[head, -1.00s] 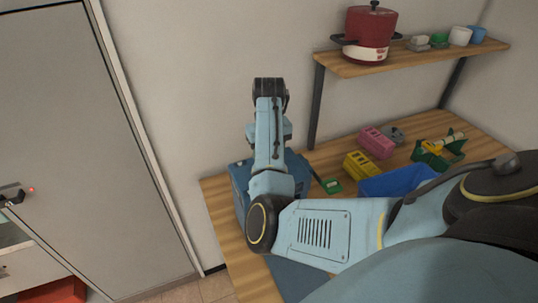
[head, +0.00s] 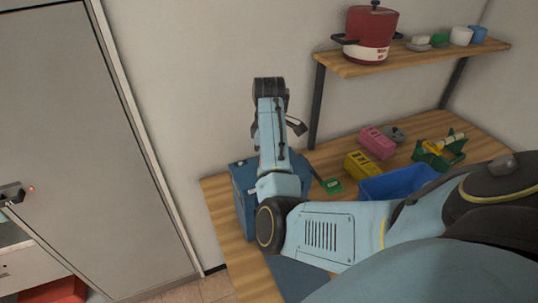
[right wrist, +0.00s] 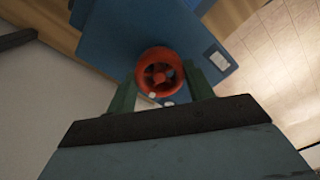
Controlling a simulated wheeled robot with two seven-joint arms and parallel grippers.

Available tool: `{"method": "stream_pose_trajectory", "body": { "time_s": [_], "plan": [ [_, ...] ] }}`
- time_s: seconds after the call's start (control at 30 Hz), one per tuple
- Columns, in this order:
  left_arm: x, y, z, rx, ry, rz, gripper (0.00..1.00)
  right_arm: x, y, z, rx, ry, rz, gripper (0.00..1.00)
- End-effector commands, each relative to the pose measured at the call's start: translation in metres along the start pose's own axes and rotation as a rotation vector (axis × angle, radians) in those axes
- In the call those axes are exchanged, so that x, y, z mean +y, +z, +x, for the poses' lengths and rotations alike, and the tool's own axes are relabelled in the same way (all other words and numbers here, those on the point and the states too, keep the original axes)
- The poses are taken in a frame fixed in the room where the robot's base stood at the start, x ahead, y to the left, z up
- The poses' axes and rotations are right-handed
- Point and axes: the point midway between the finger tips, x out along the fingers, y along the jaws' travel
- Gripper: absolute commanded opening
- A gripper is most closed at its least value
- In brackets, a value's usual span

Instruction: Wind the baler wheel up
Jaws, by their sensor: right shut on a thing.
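The baler is a blue box (head: 241,190) at the left end of the wooden table, partly hidden behind my right arm. In the right wrist view its blue body (right wrist: 150,28) fills the upper middle. The baler wheel (right wrist: 158,62) is a round orange-red hand wheel with spokes on the box's face. My right gripper (right wrist: 160,84) has its green fingers on either side of the wheel and is shut on it. In the head view the wheel and the right fingertips are hidden. My left gripper is not in view.
A shelf above carries a red pot (head: 368,35). A grey door (head: 85,140) is at left.

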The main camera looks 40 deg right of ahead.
Motion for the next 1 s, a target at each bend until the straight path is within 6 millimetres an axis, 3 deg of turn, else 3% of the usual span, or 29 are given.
{"method": "stream_pose_trajectory", "body": {
  "time_s": [0.5,1.0],
  "plan": [
    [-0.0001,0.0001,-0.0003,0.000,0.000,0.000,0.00,0.0003,-0.0011,-0.0024,0.004,0.005,-0.401,0.29],
    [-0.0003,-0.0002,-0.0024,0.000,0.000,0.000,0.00,0.0006,-0.0003,-0.0021,0.002,0.005,-0.519,0.29]
  ]
}}
